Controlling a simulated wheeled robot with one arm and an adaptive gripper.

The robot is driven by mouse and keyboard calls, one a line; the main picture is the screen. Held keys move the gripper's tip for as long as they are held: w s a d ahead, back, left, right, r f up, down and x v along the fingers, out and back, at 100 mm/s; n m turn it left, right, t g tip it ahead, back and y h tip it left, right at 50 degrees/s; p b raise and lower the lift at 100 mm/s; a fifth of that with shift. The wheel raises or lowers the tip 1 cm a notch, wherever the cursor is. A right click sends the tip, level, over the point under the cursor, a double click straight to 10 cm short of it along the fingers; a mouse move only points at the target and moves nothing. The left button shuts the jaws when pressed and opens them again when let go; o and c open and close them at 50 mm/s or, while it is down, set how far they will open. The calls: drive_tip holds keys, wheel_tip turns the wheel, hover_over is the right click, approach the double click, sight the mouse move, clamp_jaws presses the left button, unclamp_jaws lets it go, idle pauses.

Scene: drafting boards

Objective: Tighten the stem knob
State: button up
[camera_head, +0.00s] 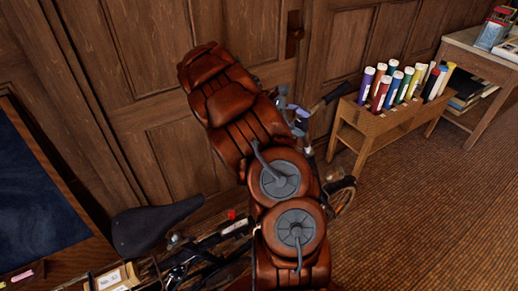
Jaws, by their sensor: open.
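A bicycle stands along the panelled wall, largely behind my red-brown arm. Its black saddle (152,228) shows at the lower left, and its dark handlebar grip (336,92) sticks out to the right of my arm. Small pale lavender and grey parts (297,112) show just beside the arm near the handlebar; I cannot tell what they are. I cannot make out the stem knob. My gripper's fingers cannot be made out either; my arm's own links cover that area.
A wooden rack (372,128) with several coloured tubes stands to the right, with a side table (480,55) beyond it. A dark blue drafting board (38,205) is at the left. The brown carpet (430,220) at the lower right is clear.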

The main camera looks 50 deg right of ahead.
drive_tip(key=shift+n+t+h+p, duration=0.4)
drive_tip(key=shift+n+t+h, duration=0.6)
drive_tip(key=shift+n, duration=0.75)
drive_tip(key=shift+n+t+h+p, duration=0.35)
drive_tip(key=shift+n+t+h, duration=0.25)
drive_tip(key=shift+n+h, duration=0.95)
drive_tip(key=shift+n, duration=0.4)
drive_tip(key=shift+w+a+t, duration=0.15)
drive_tip(key=shift+t, duration=0.15)
drive_tip(key=s+r+b+v, duration=0.1)
drive_tip(key=v, duration=0.7)
drive_tip(key=s+a+r+m+t+y+p, duration=0.1)
drive_tip(key=s+a+r+m+y+p, duration=0.2)
drive_tip(key=a, duration=0.7)
drive_tip(key=s+a+r+m+t+y+p, duration=0.2)
drive_tip(key=s+a+r+m+y+p, duration=0.2)
drive_tip(key=a, duration=0.6)
drive_tip(key=shift+s+r+m, duration=0.2)
drive_tip(key=shift+s+m, duration=0.8)
drive_tip(key=shift+s, duration=0.65)
drive_tip(key=shift+y, duration=0.25)
